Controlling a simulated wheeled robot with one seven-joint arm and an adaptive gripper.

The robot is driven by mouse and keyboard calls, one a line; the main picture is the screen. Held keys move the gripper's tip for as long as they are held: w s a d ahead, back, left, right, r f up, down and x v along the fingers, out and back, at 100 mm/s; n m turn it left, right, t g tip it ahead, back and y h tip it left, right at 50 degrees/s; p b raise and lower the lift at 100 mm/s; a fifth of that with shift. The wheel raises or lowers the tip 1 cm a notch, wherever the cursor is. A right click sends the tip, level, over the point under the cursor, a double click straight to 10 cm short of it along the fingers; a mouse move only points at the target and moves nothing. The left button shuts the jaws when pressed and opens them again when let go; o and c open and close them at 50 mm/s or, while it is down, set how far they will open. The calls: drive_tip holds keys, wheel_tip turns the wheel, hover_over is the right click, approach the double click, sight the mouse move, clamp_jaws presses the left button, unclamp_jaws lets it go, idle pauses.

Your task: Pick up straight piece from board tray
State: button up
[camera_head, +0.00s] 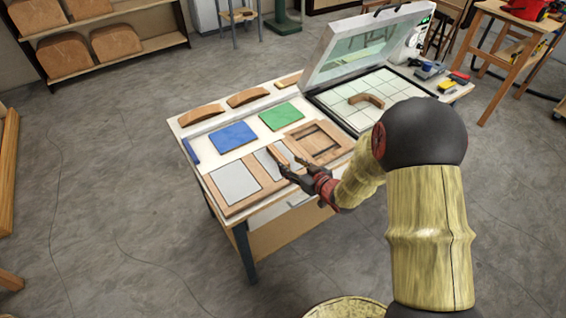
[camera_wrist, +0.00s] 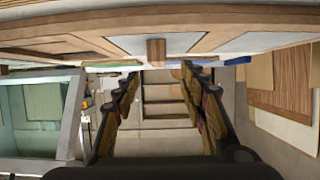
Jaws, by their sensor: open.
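The wooden board tray (camera_head: 236,205) lies along the front of the table, with pale grey panels in its frame. It spans the top of the wrist view (camera_wrist: 90,30). A small straight wooden piece (camera_wrist: 156,52) shows there as a short brown block at the tray, between the lines of my fingers; its full length is hidden. In the head view a narrow wooden strip (camera_head: 284,152) by the right panel may be the same piece. My gripper (camera_head: 292,167) is open at the tray's right part. Its fingers (camera_wrist: 163,80) are spread and nothing is between them.
A blue panel (camera_head: 232,136) and a green panel (camera_head: 281,117) lie behind the tray. A recessed wooden frame (camera_head: 329,151) is right of my gripper. Curved wooden pieces (camera_head: 202,114) line the back edge. An open-lidded press (camera_head: 330,108) holds a bent piece (camera_head: 367,99).

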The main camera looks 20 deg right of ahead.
sight(280, 156)
drive_tip(key=b+x, duration=0.2)
drive_tip(key=x, duration=0.4)
drive_tip(key=shift+w+d+f, duration=0.1)
drive_tip(key=shift+w+f, duration=0.1)
drive_tip(key=shift+w, duration=0.05)
drive_tip(key=shift+w+f, duration=0.1)
drive_tip(key=shift+w, duration=0.4)
clamp_jaws()
